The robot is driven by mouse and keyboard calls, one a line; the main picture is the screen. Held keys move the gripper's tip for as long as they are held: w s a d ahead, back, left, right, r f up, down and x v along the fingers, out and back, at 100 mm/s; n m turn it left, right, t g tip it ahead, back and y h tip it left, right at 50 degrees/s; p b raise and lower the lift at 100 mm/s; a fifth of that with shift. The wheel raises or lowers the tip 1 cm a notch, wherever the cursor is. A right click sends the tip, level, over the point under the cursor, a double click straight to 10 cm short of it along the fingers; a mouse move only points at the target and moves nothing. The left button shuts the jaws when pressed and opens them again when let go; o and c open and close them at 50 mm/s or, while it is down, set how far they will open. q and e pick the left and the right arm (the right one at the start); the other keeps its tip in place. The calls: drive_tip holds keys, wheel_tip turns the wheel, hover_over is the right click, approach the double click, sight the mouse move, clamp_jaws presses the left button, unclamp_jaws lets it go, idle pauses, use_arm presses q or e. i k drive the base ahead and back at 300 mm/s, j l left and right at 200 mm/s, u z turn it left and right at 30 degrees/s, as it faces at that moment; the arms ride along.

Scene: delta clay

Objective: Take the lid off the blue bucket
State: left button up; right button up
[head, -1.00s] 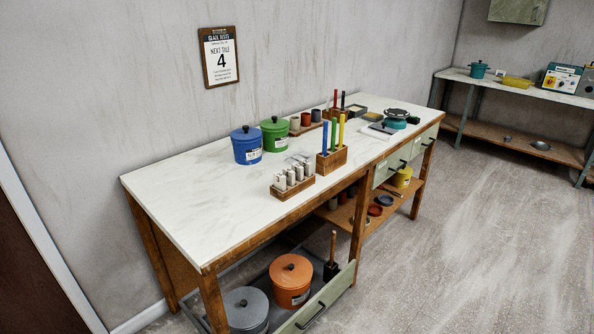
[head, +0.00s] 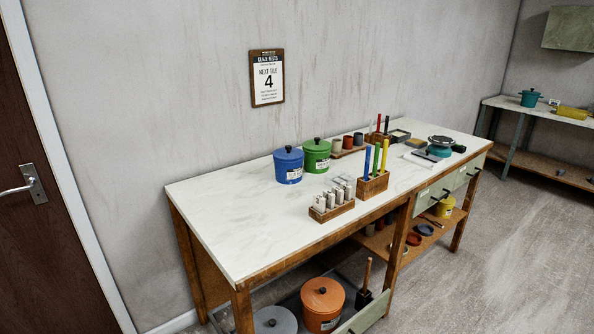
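The blue bucket (head: 289,170) stands upright on the white-topped workbench, near its back edge by the wall. Its blue lid (head: 288,154) with a dark knob sits on top, and a white label shows on its side. A green bucket of the same kind stands close to its right. Neither of my grippers shows in the head view.
The workbench (head: 225,208) has a bare left end. A wooden block with white cylinders (head: 332,203) and a holder with coloured sticks (head: 374,183) stand right of the blue bucket. Below are an orange bucket (head: 322,307) and a grey one (head: 275,322). A door (head: 35,200) is at left.

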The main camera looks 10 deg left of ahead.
sight(288, 153)
drive_tip(key=i+l, duration=0.25)
drive_tip(key=i, duration=0.2)
drive_tip(key=i+l+z, duration=0.1)
drive_tip(key=i+l, duration=0.15)
drive_tip(key=i, duration=0.2)
